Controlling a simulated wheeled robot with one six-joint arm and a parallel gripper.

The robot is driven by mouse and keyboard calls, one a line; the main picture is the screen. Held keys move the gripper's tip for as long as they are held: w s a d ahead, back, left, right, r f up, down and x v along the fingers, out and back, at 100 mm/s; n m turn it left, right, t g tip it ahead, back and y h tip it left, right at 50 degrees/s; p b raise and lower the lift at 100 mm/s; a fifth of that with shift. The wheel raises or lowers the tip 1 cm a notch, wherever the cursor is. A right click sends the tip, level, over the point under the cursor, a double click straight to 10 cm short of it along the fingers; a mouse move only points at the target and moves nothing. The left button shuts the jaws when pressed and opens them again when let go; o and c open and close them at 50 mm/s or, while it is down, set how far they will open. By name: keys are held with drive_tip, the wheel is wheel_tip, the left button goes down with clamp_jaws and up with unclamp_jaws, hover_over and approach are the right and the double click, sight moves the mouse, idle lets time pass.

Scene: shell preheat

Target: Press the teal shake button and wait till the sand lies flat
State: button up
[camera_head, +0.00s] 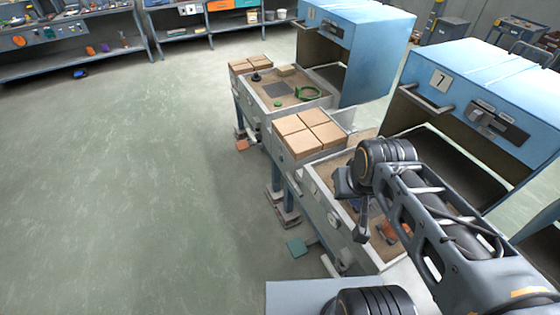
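A flat teal piece (297,246) sticks out low beside the near station; I cannot tell for sure that it is the shake button. The near sand box (322,172) is a grey-walled box with brown sand in it. Orange and bluish things lie in it, partly hidden by my arm. How flat the sand lies cannot be made out. My gripper (362,228) hangs over the near box, to the right of and above the teal piece in the picture, apart from it. Its fingers are small and dark, and their opening is unclear.
Tan blocks (308,130) sit at the near box's back end. A blue hood marked 7 (485,95) stands open at right. A second station with a sand box (285,92) and blue hood (360,35) is behind. The floor at left is clear; shelves (70,45) stand far back.

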clamp_jaws()
idle(0.8)
